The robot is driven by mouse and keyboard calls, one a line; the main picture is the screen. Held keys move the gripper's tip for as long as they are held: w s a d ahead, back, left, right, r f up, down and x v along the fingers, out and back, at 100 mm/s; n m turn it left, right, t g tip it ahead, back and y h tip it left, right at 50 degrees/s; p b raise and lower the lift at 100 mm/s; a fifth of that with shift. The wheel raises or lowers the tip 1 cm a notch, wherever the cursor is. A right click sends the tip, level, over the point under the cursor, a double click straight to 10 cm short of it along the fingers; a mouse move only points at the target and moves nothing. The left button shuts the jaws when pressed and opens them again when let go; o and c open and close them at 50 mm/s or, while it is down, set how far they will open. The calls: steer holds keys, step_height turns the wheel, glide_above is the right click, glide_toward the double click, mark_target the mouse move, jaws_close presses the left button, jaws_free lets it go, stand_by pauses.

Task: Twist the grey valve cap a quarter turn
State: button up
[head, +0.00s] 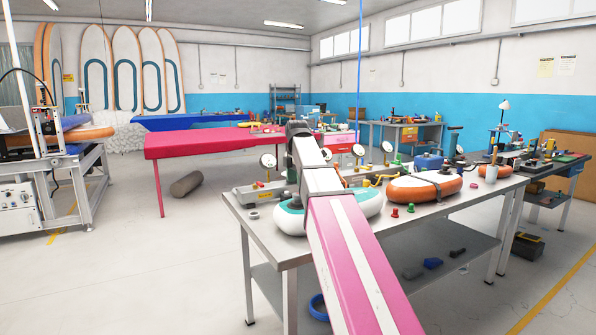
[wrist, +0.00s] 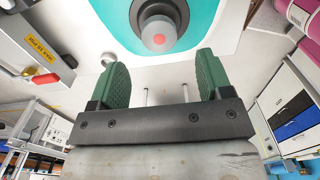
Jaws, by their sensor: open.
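The grey valve cap (wrist: 158,22) is round with a red dot at its centre. It sits on a teal and white inflatable board (wrist: 103,22), at the top middle of the wrist view. My gripper (wrist: 160,68) is open, its two green ridged fingers wide apart with nothing between them. The cap appears beyond the fingertips, roughly centred between them and apart from both. In the head view the teal and white board (head: 290,218) lies on the near metal bench, partly hidden behind my pink and white arm. My fingers cannot be made out there.
The bench (head: 262,240) also holds an orange and white board (head: 425,187), small red and green pieces, and several round mirrors on stands. A pink table (head: 200,143) stands behind to the left. A grey roller (head: 186,184) lies on the floor. Floor at the left front is clear.

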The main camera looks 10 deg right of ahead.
mark_target(297, 194)
step_height(297, 194, down, 6)
steer(key=shift+f, duration=0.25)
steer(key=c, duration=1)
steer(key=o, duration=0.4)
steer(key=c, duration=0.4)
steer(key=shift+o, duration=0.2)
